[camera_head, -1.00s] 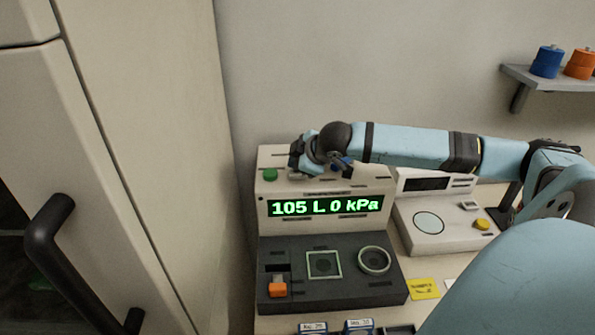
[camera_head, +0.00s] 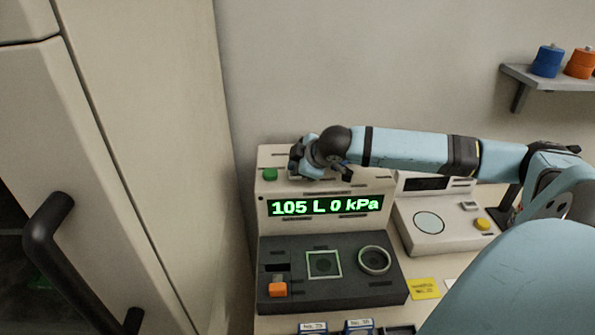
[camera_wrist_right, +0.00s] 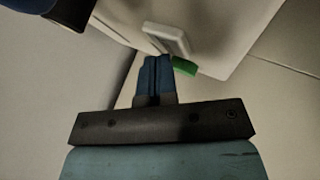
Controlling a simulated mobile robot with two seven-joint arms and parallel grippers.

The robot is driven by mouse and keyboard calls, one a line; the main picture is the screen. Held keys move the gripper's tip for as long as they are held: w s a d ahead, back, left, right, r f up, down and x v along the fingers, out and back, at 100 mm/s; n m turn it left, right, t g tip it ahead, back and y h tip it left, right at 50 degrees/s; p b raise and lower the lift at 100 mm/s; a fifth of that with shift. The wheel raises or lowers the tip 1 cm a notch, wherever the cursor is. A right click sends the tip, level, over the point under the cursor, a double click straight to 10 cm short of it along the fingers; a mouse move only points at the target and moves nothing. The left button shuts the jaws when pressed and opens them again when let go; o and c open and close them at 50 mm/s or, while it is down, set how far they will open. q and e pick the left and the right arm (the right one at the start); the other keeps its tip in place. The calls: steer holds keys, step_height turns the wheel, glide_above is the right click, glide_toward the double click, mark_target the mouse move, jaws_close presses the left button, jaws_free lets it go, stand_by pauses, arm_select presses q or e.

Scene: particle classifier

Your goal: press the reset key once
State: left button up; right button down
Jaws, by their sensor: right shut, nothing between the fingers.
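The cream machine (camera_head: 318,228) stands beside the tall cabinet, and its green display (camera_head: 325,206) reads "105 L 0 kPa". A green button (camera_head: 270,174) sits at the left of its top. In the right wrist view a pale oblong key (camera_wrist_right: 167,38) and the green button (camera_wrist_right: 185,66) show close to my fingertips. I see no readable label naming the reset key. My right gripper (camera_head: 297,165) is shut and empty over the machine's top, right of the green button. The fingers (camera_wrist_right: 152,75) also show in the wrist view; contact with the key cannot be told. My left gripper is out of view.
The dark front panel (camera_head: 340,292) holds an orange lever (camera_head: 278,289) and a round ring (camera_head: 374,260). A second device (camera_head: 440,232) with a yellow button (camera_head: 482,224) stands to the right. The cabinet (camera_head: 150,130) with a dark handle closes off the left.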

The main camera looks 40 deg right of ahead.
steer(key=shift+f, duration=0.35)
steer(key=shift+r, duration=0.1)
stand_by(0.3)
steer(key=shift+r+p, duration=1.2)
steer(key=shift+p, duration=0.25)
steer(key=shift+r, duration=0.1)
step_height(320, 180, up, 5)
steer(key=p, duration=0.5)
